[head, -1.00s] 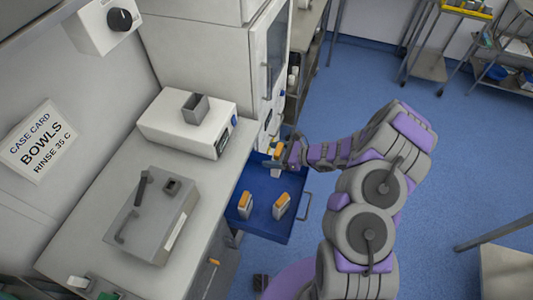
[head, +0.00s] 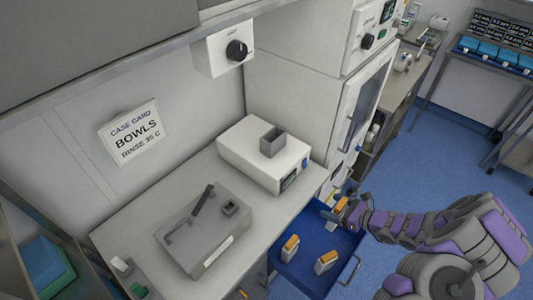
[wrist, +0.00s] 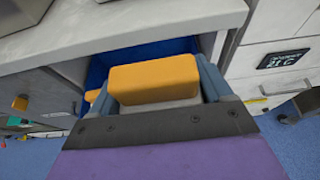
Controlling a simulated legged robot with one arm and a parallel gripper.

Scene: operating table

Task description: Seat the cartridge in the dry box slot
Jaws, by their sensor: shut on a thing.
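My gripper (head: 343,211) is shut on a cartridge with an orange top (wrist: 153,76) and a pale body, over the far right part of the open blue drawer (head: 345,245). In the wrist view a finger grips each side of it, and its lower part is hidden. On the counter are a white box (head: 240,150) with a grey open socket (head: 272,142) on top and a grey case (head: 200,245) with a small dark socket (head: 230,208). No readable label shows which is the dry box.
The drawer juts out from under the counter (head: 130,215). A tall white cabinet (head: 310,90) stands behind the white box.

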